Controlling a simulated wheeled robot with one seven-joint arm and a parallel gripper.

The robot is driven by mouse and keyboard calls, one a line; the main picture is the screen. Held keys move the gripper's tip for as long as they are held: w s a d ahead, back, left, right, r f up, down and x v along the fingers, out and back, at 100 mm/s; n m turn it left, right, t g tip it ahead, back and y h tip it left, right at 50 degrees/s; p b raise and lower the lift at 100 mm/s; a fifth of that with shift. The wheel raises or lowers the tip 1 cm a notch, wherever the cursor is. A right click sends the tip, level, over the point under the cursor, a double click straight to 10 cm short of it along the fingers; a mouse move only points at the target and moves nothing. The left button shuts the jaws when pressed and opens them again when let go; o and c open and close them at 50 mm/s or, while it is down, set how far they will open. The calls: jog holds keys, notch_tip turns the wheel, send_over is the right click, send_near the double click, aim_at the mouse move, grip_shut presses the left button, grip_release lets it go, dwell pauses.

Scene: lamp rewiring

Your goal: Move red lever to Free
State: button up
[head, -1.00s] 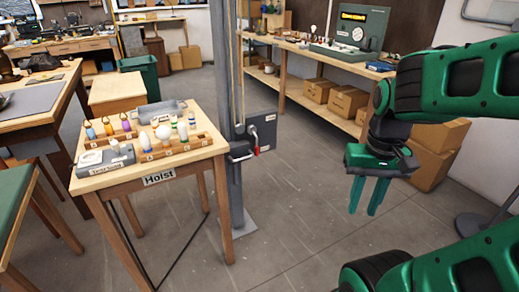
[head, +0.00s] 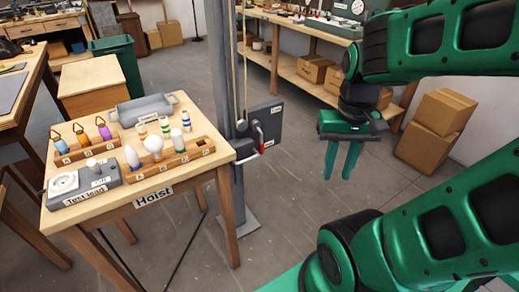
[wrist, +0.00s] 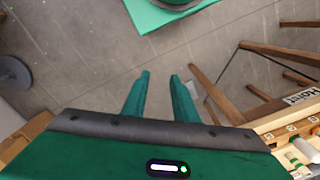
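The red lever (head: 261,139) is a small red handle on the dark grey box fixed to the hoist's grey post (head: 228,110), just right of the Hoist table. It stands roughly upright along the box's front; its label is too small to read. My green gripper (head: 342,178) is to the right of the lever, apart from it, with its fingers pointing down over the floor. In the wrist view my gripper (wrist: 160,80) shows two separated fingers with nothing between them. The lever cannot be made out in the wrist view.
The Hoist table (head: 150,205) holds bulbs in racks, a grey tray (head: 146,108) and a test unit (head: 85,184). Cardboard boxes (head: 433,127) stand at the back right below and beside a shelf. The floor between post and gripper is clear.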

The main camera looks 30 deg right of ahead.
aim_at(261, 149)
jog(key=shift+a, duration=0.15)
jog(key=w+a+f+m+t+y, duration=0.1)
jog(key=w+f+m+t+y, duration=0.6)
jog(key=w+f, duration=1.95)
jog(key=w+d+f+m+t+h, duration=0.35)
jog(key=w+d+m+t, duration=0.7)
jog(key=m, duration=0.95)
jog(key=shift+y, duration=0.35)
jog(key=x, duration=0.9)
jog(key=shift+w+f, duration=0.3)
jog(key=shift+f, duration=0.05)
